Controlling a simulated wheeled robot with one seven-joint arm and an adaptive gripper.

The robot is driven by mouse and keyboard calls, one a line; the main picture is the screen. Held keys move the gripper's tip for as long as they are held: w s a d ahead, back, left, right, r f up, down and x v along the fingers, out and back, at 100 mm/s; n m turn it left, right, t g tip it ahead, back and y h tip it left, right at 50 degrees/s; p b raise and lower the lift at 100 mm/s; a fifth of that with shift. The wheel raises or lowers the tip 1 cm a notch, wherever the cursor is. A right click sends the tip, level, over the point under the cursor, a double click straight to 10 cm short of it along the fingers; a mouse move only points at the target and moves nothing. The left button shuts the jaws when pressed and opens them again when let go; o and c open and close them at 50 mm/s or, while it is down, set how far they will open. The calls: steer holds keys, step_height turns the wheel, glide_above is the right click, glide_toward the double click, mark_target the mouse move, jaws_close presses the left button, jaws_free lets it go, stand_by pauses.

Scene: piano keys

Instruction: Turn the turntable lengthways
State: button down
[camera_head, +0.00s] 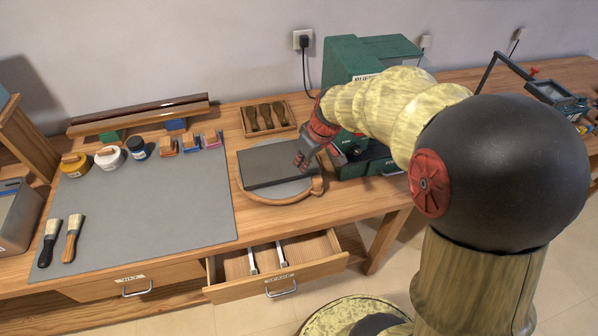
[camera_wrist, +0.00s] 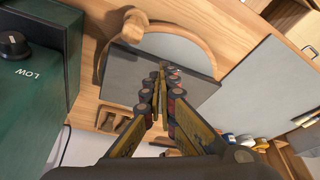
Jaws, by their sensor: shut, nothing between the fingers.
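The turntable (camera_head: 283,194) is a round disc with a wooden rim and a wooden handle (camera_head: 317,185) at its right front edge. A dark grey rectangular slab (camera_head: 265,165) lies on it, its long side running roughly left to right. In the wrist view the turntable (camera_wrist: 175,50) shows beyond the fingers, with the handle (camera_wrist: 133,26) at upper left and the slab (camera_wrist: 120,80) below. My gripper (camera_head: 301,161) is shut and empty over the right part of the slab; it also shows in the wrist view (camera_wrist: 160,70). I cannot tell whether the fingertips touch the slab.
A green machine (camera_head: 345,62) stands close on the right. A wooden tray of tools (camera_head: 267,118) is behind the turntable. A grey mat (camera_head: 140,200) with jars, blocks and brushes lies left. An open drawer (camera_head: 277,270) juts out below the front edge.

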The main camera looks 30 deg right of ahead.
steer(key=shift+s+d+r+p, duration=0.15)
steer(key=shift+d+r, duration=0.15)
steer(key=shift+r, duration=0.4)
steer(key=shift+w+d+r+p, duration=0.15)
steer(key=shift+d+r, duration=0.1)
steer(key=shift+r, duration=0.45)
steer(key=shift+s, duration=0.1)
steer(key=s+a+r+m, duration=0.1)
steer(key=s+a+r, duration=0.2)
steer(key=s, duration=0.4)
steer(key=s+a+r+m+t, duration=0.1)
steer(key=s+a+r, duration=0.2)
steer(key=s+r, duration=0.2)
steer(key=s+a+r+m+h, duration=0.1)
steer(key=s+a+r, duration=0.2)
steer(key=s, duration=0.7)
steer(key=shift+a+r+t, duration=0.4)
steer(key=shift+r, duration=0.1)
